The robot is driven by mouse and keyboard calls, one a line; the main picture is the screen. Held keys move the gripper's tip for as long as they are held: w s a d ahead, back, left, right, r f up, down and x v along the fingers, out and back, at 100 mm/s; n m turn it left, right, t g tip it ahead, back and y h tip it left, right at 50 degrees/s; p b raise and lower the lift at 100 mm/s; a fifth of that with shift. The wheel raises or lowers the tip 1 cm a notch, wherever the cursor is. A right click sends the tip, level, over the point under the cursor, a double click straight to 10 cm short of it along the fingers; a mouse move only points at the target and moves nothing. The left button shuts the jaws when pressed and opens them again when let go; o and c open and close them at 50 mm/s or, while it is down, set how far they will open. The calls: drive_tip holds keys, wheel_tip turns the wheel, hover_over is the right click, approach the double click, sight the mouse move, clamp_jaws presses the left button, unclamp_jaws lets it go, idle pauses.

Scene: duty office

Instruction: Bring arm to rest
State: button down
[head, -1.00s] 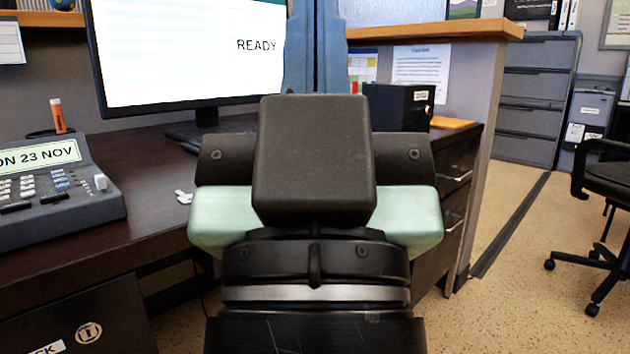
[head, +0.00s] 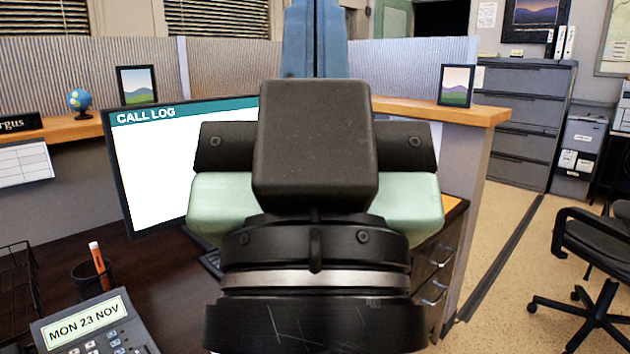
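My arm stands upright in the middle of the head view, close to the camera. A dark block with pale green and black parts around it hides what is behind. A blue part of my arm rises above the block and runs out of the top edge.
Behind my arm is a dark desk (head: 150,263) with a monitor (head: 170,175), a desk console (head: 95,330) and a pen cup (head: 90,279). A partition ledge (head: 475,112) holds a picture frame (head: 455,86).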

wheel_tip(320, 180, up, 29)
drive_tip(key=p, duration=2.6)
drive_tip(key=shift+r+p, duration=0.15)
drive_tip(key=shift+p, duration=0.25)
wheel_tip(320, 180, down, 70)
drive_tip(key=b, duration=7)
